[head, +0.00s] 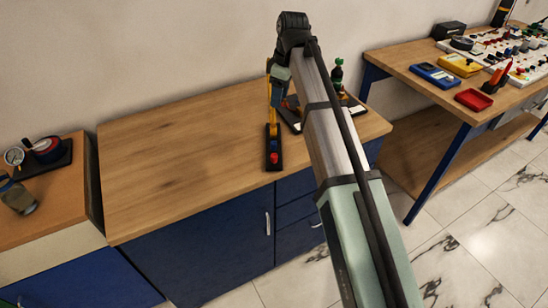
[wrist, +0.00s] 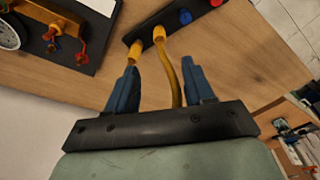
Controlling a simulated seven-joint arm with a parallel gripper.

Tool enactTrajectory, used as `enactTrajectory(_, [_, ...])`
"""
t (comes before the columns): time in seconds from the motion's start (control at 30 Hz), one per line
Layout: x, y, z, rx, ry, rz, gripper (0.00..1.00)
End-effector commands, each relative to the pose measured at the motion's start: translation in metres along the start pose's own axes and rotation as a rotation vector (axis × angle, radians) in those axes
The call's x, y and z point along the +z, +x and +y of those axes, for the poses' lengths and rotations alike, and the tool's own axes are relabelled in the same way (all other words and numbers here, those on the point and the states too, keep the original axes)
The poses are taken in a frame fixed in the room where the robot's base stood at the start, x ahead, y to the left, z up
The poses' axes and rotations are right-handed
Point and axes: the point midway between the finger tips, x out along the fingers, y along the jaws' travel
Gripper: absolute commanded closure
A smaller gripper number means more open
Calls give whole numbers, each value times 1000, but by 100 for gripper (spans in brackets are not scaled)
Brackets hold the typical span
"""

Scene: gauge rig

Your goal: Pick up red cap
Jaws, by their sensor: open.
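The red cap (head: 274,157) sits at the near end of a narrow black strip (head: 279,166) on the wooden workbench. In the wrist view the red cap (wrist: 215,3) is cut by the top edge, beside a blue cap (wrist: 185,16). My gripper (wrist: 159,68) is open, with its blue fingers apart. It is above the bench, on the far side of the red cap. A yellow hose (wrist: 172,75) shows between the fingers, running from a yellow fitting on the strip; I cannot tell its depth. In the head view my arm partly hides the gripper.
Another rig with a gauge (wrist: 8,35) and red handles stands by the strip. The bench's left part (head: 180,165) is clear. A side bench (head: 400,62) at right holds meters and a red tray (head: 473,99).

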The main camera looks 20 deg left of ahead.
Motion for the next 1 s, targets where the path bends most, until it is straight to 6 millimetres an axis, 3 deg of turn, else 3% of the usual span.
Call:
enactTrajectory(0.07, [1, 0, -6, 0, -6, -6, 48])
enactTrajectory(0.3, [17, -2, -85, -5, -98, -103, 48])
enactTrajectory(0.4, [22, -3, -105, -7, -125, -135, 48])
enactTrajectory(0.57, [26, 8, -111, -10, -134, -152, 48])
enactTrajectory(1.0, [34, 69, -110, -10, -133, -151, 48])
